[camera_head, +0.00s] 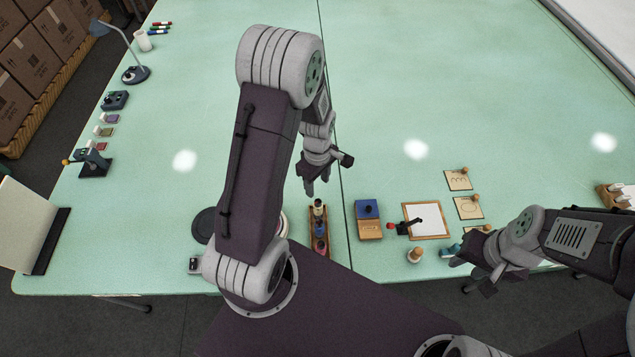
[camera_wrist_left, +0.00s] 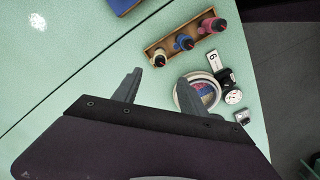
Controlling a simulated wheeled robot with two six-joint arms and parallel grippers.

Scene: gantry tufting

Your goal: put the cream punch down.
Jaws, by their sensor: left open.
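The cream punch (camera_head: 318,205) stands in the far end of a narrow wooden rack (camera_head: 325,250). In the left wrist view the cream punch (camera_wrist_left: 159,61) is at the rack's left end, with a blue punch (camera_wrist_left: 183,42) and a red-pink punch (camera_wrist_left: 212,25) beside it. My left gripper (camera_head: 327,174) is open and empty, just beyond the rack's far end. In the left wrist view its fingertips (camera_wrist_left: 160,77) are apart, with the cream punch showing past them. My right gripper (camera_head: 473,276) is at the lower right by the table's near edge, its fingers apart and nothing visible between them.
A wooden box with a blue top (camera_head: 368,222) and a framed white sheet (camera_head: 427,217) lie right of the rack. A wooden-handled stamp (camera_head: 415,256) stands near the front edge. A round roll (camera_wrist_left: 196,95) lies near the rack. The table's far middle is clear.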

